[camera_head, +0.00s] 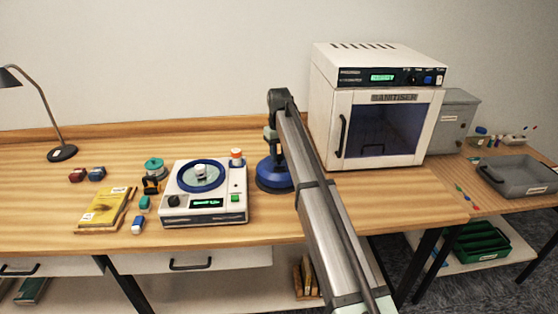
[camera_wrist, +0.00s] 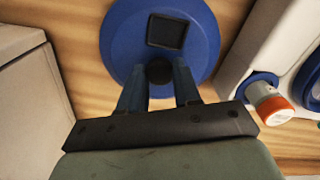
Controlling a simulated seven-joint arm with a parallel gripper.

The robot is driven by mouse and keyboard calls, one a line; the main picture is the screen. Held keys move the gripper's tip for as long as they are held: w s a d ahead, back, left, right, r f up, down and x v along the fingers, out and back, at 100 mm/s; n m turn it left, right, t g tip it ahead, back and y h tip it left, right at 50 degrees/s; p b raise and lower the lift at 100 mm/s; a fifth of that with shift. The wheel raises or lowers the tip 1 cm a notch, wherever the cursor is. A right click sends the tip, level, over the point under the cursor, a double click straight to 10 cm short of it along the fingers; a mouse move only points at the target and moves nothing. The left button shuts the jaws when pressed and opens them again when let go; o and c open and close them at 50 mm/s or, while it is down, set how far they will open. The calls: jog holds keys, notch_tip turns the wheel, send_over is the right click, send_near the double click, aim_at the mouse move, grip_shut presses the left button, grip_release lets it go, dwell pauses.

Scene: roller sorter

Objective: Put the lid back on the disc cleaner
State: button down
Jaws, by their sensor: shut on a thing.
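The lid (camera_wrist: 125,40) is a blue round piece with a dark knob and a dark square on its top. My gripper (camera_wrist: 160,75) is shut on its knob. In the head view the lid (camera_head: 275,178) is below my gripper, right of the disc cleaner. I cannot tell whether it touches the table. The disc cleaner (camera_head: 223,215) is a white box with a blue-ringed round top, a small pale piece at its centre, a dark knob and a lit display. Its edge shows at the right of the wrist view (camera_wrist: 240,45).
An orange-capped bottle (camera_head: 237,158) stands at the cleaner's back right corner. The white sanitiser (camera_head: 330,130) stands to the right of the lid. A yellow packet (camera_head: 103,208) and several small items lie left of the cleaner. The table behind the cleaner is clear.

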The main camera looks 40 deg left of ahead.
aim_at(278, 157)
jog(key=r, duration=0.7)
jog(key=shift+s+d+r, duration=0.1)
jog(key=shift+s+r, duration=0.2)
jog(key=shift+r, duration=0.05)
jog(key=s+d+r, duration=0.2)
jog(key=s, duration=0.6)
jog(key=s+a+r, duration=0.2)
jog(key=s+a, duration=0.5)
jog(key=a, duration=0.1)
jog(key=s+a+r, duration=0.3)
jog(key=s+a, duration=0.5)
jog(key=a, duration=0.1)
jog(key=shift+w+d+f, duration=0.1)
jog(key=shift+w+f, duration=0.05)
jog(key=shift+f, duration=1.5)
jog(key=shift+w+d+f, duration=0.1)
jog(key=shift+f, duration=1.55)
jog(key=shift+f, duration=0.15)
jog(key=shift+c, duration=1.1)
grip_release()
